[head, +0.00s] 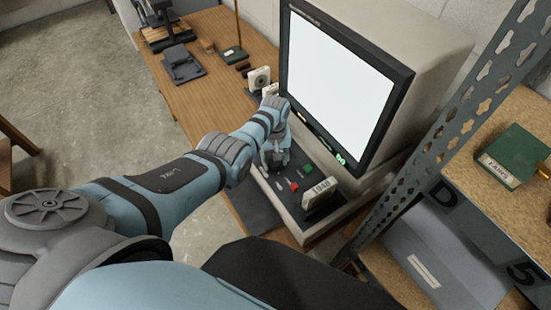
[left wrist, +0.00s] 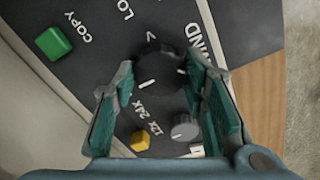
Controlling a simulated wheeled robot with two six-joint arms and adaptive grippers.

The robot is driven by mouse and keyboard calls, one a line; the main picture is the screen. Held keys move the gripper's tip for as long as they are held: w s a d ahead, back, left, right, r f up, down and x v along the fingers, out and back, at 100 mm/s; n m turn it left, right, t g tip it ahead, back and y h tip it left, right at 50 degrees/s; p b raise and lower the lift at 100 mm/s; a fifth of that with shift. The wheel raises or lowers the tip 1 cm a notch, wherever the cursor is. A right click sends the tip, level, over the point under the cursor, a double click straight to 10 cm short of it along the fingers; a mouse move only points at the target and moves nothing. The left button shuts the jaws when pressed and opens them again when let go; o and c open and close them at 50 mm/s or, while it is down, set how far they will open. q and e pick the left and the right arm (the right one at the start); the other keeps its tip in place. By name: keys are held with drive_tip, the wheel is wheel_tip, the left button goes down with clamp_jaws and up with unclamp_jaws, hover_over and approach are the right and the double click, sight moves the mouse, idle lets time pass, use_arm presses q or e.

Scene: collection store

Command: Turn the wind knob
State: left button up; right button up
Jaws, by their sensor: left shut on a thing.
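The wind knob (left wrist: 155,65) is a round black knob with a white pointer line, set on the dark control panel (left wrist: 95,75). The label beside it is partly covered and ends in "IND". My left gripper (left wrist: 159,72) is shut on the knob, one teal-padded finger on each side. In the head view my left gripper (head: 275,155) reaches down to the panel below the reader's screen (head: 340,85), and it hides the knob there. My right gripper is not in view.
Near the knob are a green button (left wrist: 53,43) by "COPY", a small grey knob (left wrist: 184,128) and a yellow button (left wrist: 140,140). A "1948" plate (head: 321,190) stands at the panel's right. A metal shelf post (head: 440,130) rises further right.

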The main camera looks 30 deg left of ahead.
use_arm(q)
drive_tip(key=shift+w, duration=0.1)
drive_tip(key=o, duration=1.2)
drive_tip(key=shift+c, duration=0.2)
wheel_tip(320, 180, up, 12)
